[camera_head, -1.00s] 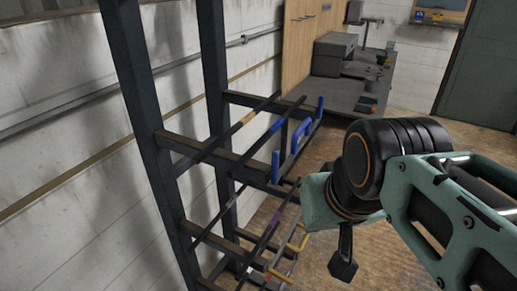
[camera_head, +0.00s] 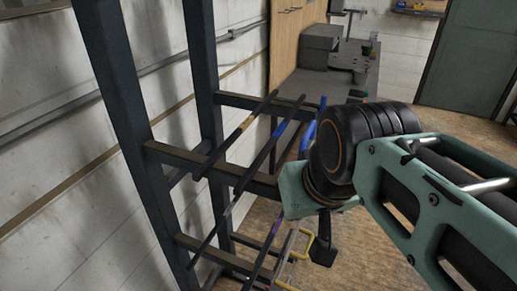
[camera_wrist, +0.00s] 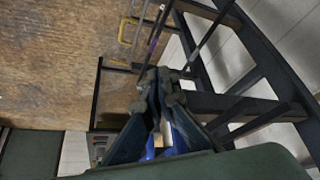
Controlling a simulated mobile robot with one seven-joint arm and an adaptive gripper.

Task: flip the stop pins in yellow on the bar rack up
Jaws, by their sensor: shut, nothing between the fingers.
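The dark bar rack (camera_head: 205,160) has two posts and stacked arms carrying thin bars. A yellow stop pin piece (camera_head: 306,243), bent like a handle, sits at the lower arms' front end; it seems to lie outward rather than upright. It also shows in the wrist view (camera_wrist: 127,34). More yellow (camera_head: 286,287) shows at the bottom edge. Blue stop pins (camera_head: 308,136) at the higher arms stand up, partly hidden by my arm. My gripper (camera_wrist: 157,78) is shut and empty in the wrist view, near the rack's arms and apart from the yellow pin.
A white wall (camera_head: 50,150) runs along the rack's left. The wooden floor (camera_head: 420,120) in front of the rack is clear.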

